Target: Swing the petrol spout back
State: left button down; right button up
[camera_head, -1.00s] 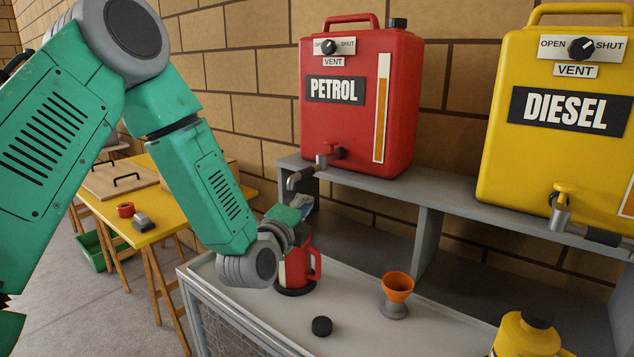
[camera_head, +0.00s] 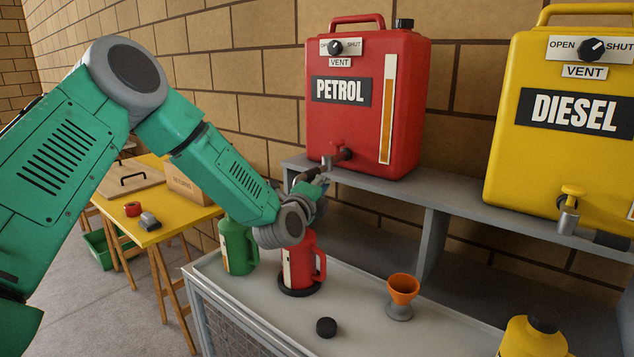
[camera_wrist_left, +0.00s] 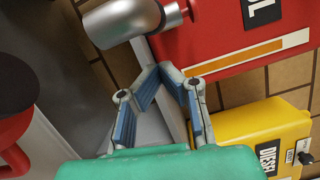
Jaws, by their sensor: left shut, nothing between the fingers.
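The red petrol can (camera_head: 362,130) stands on the grey shelf, its vent knob (camera_head: 335,47) between OPEN and SHUT labels. Its metal spout (camera_head: 308,174) sticks out at the lower front and points left; my gripper partly hides its end. In the left wrist view the spout (camera_wrist_left: 128,20) is large at the top left. My left gripper (camera_head: 320,183) is at the spout's outer end. In the wrist view its fingertips (camera_wrist_left: 166,74) are together and empty, just below the spout; contact is unclear. A red jug (camera_head: 304,262) stands on the bench below. My right gripper is not seen.
A green jug (camera_head: 236,246) stands behind my left wrist. An orange funnel (camera_head: 402,288) and a black cap (camera_head: 326,327) are on the grey bench. The yellow diesel can (camera_head: 560,120) is right on the shelf (camera_head: 455,208). A yellow table (camera_head: 178,222) stands left.

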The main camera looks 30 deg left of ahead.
aim_at(312, 177)
pick_arm(q)
jog(key=shift+a+r, duration=0.25)
jog(key=shift+a, duration=0.95)
jog(key=shift+d, duration=0.1)
jog(key=shift+s+r+m+h, duration=0.1)
jog(key=shift+r+m+h, duration=0.05)
jog(key=shift+m+h, duration=0.2)
